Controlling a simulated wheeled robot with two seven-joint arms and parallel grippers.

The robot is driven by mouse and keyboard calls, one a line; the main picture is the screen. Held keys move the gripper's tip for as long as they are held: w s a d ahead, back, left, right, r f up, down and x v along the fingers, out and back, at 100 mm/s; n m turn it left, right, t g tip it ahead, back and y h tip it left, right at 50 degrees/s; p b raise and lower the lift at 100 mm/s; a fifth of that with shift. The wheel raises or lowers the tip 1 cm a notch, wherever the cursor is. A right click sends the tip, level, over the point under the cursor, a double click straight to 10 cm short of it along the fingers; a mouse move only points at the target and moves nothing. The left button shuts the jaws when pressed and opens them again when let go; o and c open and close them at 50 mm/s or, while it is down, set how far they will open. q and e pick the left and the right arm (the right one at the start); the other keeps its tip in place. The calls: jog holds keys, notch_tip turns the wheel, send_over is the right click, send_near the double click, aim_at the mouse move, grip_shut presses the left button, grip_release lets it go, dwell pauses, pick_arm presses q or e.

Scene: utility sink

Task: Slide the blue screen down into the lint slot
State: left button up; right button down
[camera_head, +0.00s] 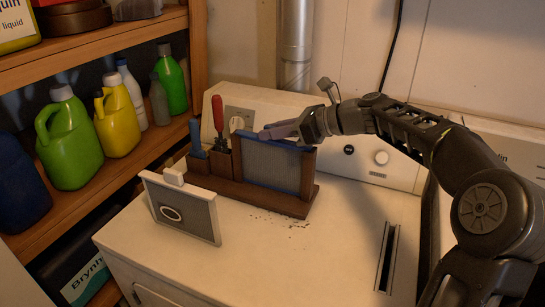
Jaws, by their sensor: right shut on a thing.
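The blue screen (270,165) is a grey mesh panel in a blue frame. It stands upright in a dark wooden holder (240,192) on the white machine top. My right gripper (297,130) reaches in from the right and is shut on the screen's top, at a greyish-purple grip piece (278,131). The lint slot (386,258) is a narrow dark opening with a pale metal rim in the machine top at the right. It looks empty. My left gripper is out of view.
A white-framed screen (182,208) with a ring mark leans at the front left. Red-handled (218,114) and blue-handled (196,135) tools stand in the holder. Dark crumbs (285,221) lie in front. Shelves with bottles (118,116) stand left. The top between holder and slot is clear.

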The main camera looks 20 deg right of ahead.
pick_arm(q)
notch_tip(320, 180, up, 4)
jog(key=p, duration=0.3)
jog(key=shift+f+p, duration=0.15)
jog(key=shift+p, duration=0.2)
pick_arm(e)
notch_tip(320, 180, up, 18)
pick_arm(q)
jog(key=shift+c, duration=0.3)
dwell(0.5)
